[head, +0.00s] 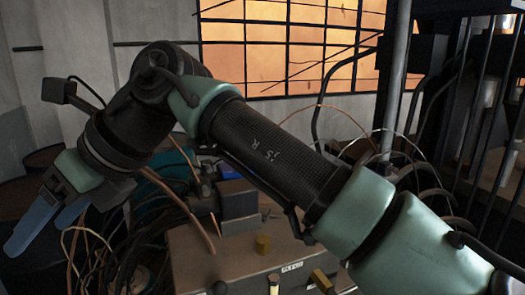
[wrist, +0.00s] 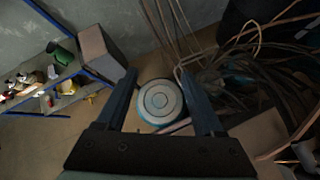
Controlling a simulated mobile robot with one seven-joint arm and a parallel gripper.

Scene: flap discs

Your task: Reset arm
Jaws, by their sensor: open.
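My arm crosses the head view from lower right to upper left and bends down at the left. My gripper (head: 44,230) hangs at the left with its two blue fingers apart. In the wrist view my gripper (wrist: 158,76) is open, with nothing held between the fingers. A round pale thing with concentric rings and a teal rim (wrist: 160,102) shows between the fingers, seen from above and apparently lower down. I cannot tell what it is or how far below it lies.
A labelled box (head: 240,255) with small yellow parts stands below my arm. Tangled cables (head: 90,250) lie near the gripper, also in the wrist view (wrist: 250,60). A dark metal frame (head: 470,90) stands at the right. The wrist view shows a cluttered shelf (wrist: 65,98) at left.

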